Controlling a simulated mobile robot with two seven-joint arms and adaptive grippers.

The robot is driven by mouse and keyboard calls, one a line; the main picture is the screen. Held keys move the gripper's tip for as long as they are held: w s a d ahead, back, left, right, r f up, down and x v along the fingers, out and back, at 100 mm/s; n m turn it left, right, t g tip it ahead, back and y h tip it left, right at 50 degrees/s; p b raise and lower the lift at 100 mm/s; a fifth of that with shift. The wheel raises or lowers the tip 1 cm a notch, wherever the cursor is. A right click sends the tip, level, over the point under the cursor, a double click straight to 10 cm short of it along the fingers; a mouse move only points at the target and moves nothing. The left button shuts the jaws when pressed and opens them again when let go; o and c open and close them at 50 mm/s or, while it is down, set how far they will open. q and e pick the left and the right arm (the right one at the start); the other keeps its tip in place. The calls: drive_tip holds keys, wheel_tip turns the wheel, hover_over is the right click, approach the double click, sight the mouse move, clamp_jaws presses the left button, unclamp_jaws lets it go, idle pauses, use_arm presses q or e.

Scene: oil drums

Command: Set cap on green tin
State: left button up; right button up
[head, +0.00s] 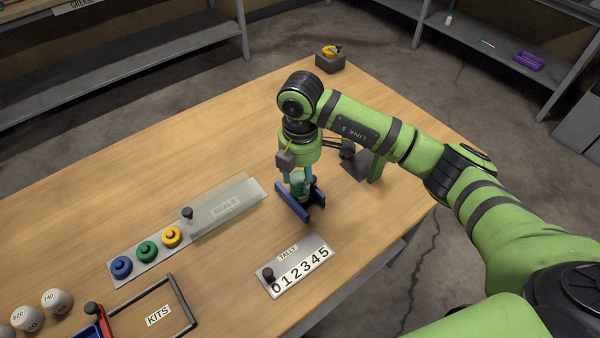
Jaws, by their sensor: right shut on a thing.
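My right gripper (299,191) points down over the table at a blue two-walled holder (292,202). It is shut on a small greenish thing low between the blue walls. The fingers and walls hide most of it, so I cannot tell whether it is the green tin or a cap. A blue (121,266), a green (147,251) and a yellow (171,236) round knobbed piece sit in a row on the grey SEALS strip (225,207). My left gripper is out of view.
A TALLY plate (294,267) lies in front of the holder. A black KITS frame (189,309) and numbered pale pieces (57,301) are at front left. A grey block (357,166) stands right of the gripper, and a dark box (330,62) at the far corner. The table's left back is clear.

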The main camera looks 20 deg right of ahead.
drive_tip(key=shift+f, duration=0.15)
idle(0.5)
drive_tip(key=o, duration=0.8)
drive_tip(key=shift+c, duration=0.2)
drive_tip(key=o, duration=0.5)
drive_tip(key=shift+r+p, duration=1.35)
drive_tip(key=shift+r, duration=0.5)
